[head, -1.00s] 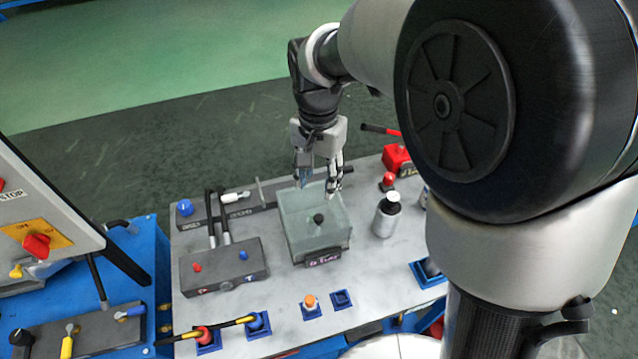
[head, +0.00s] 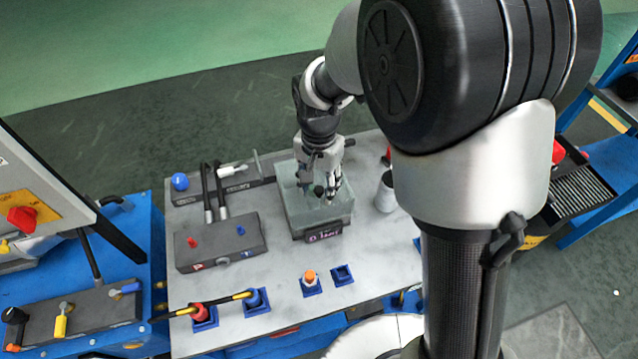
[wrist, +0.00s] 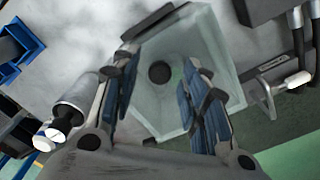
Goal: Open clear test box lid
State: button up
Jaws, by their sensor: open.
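The clear test box (head: 300,215) stands on the grey table top, with a dark label on its front face. Its lid looks closed, with a dark round knob (head: 318,190) in the middle; the knob also shows in the wrist view (wrist: 159,73). My gripper (head: 321,194) points down just over the lid. In the wrist view its fingers (wrist: 155,88) are spread apart, one on each side of the knob, with room between. I cannot tell whether the fingertips touch the lid. The fingers partly hide the lid in the head view.
A grey bottle (head: 385,194) stands close right of the box. A grey control block (head: 220,245) with levers is on the left. Blue sockets, one with an orange plug (head: 310,277), lie in front. A metal bracket (wrist: 268,90) stands near the box.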

jog(key=shift+c, duration=0.2)
grip_shut()
dwell(0.5)
